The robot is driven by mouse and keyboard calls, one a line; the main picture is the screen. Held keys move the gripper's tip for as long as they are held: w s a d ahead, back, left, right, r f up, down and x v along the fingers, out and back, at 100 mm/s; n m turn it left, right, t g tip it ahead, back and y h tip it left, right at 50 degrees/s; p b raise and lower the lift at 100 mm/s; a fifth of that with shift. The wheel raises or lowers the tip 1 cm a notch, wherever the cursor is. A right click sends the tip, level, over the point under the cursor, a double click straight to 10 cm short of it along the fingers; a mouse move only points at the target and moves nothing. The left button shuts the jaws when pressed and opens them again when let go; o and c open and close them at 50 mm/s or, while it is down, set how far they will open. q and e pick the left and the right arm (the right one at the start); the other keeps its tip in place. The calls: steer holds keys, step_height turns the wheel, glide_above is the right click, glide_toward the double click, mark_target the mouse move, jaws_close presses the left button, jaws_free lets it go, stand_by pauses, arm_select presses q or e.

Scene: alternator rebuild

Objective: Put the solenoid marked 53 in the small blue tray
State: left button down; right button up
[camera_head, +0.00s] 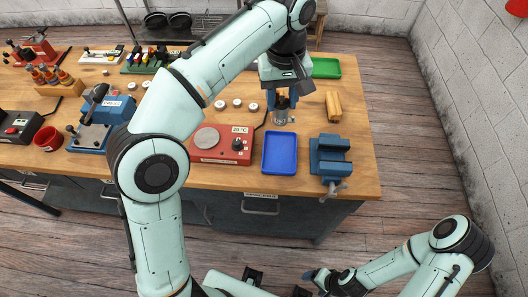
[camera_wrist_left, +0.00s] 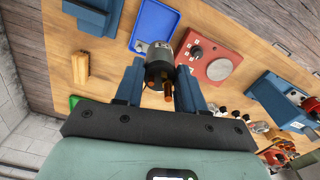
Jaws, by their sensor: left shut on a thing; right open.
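My left gripper (camera_head: 282,100) is shut on a solenoid (camera_head: 281,117), a dark cylinder with a metal end, held just behind the small blue tray (camera_head: 280,153). In the left wrist view the solenoid (camera_wrist_left: 158,68) sits between the two blue fingers (camera_wrist_left: 155,88), with copper-coloured studs toward the camera. A small white label shows on it, but its number is too small to read. The blue tray (camera_wrist_left: 152,22) looks empty in both views. My right gripper (camera_head: 318,278) is low at the bottom of the head view, away from the table, open and empty.
A red test unit (camera_head: 221,144) stands left of the tray, and a blue vise (camera_head: 330,160) stands right of it. A yellow-brown block (camera_head: 333,106) and a green tray (camera_head: 325,68) lie behind. Several small pale round parts (camera_head: 220,104) lie behind the red unit.

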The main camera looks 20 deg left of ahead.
mark_target(280, 122)
arm_select(q)
steer(key=shift+f, duration=0.25)
steer(key=shift+f+b, duration=2.75)
steer(key=shift+f, duration=7)
arm_select(e)
steer(key=s+f, duration=0.3)
steer(key=f, duration=0.3)
steer(key=shift+f+g, duration=0.15)
steer(key=shift+g, duration=0.15)
arm_select(q)
steer(key=shift+f, duration=0.2)
steer(key=c, duration=0.7)
jaws_free()
arm_select(e)
steer(key=shift+f, duration=0.1)
arm_select(q)
steer(key=shift+o, duration=0.2)
step_height(280, 122, up, 12)
steer(key=p, duration=0.2)
steer(key=shift+r+p, duration=0.2)
steer(key=shift+p, duration=0.2)
arm_select(e)
steer(key=r, duration=0.1)
steer(key=w+r, duration=0.1)
steer(key=r, duration=0.1)
steer(key=shift+w+r, duration=0.1)
